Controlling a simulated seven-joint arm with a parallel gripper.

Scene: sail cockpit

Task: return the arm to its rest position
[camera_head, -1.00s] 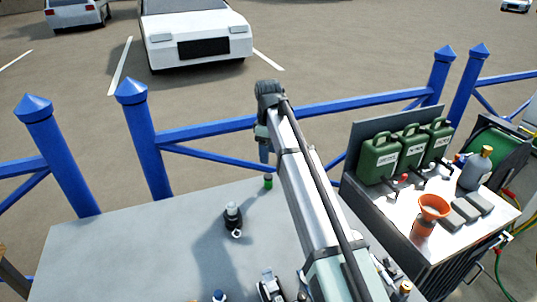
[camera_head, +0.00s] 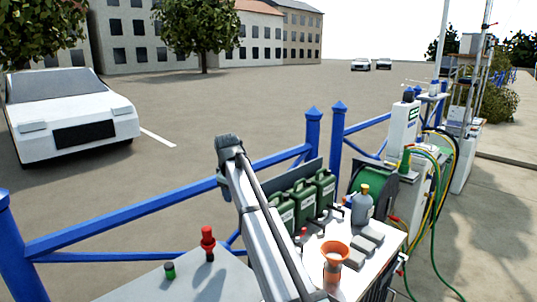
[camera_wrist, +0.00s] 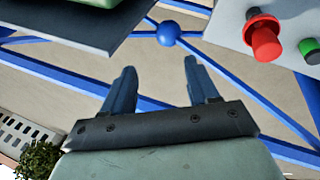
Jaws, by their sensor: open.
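My gripper shows in the wrist view (camera_wrist: 160,92), its two dark blue fingers spread apart with nothing between them. Behind the fingers are blue railing bars and bare pavement. In the head view my arm (camera_head: 262,235) rises from the bottom and leans up to the left, in front of the railing. The gripper fingers are hidden behind the arm's end in that view.
A grey table (camera_head: 190,284) bears a red-topped item (camera_head: 208,240) and a small green-capped one (camera_head: 169,270). Right of my arm, a white-topped cart (camera_head: 362,266) holds green jerrycans (camera_head: 303,203), an orange funnel (camera_head: 335,251) and a grey bottle (camera_head: 362,207). A blue railing (camera_head: 120,231) runs behind.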

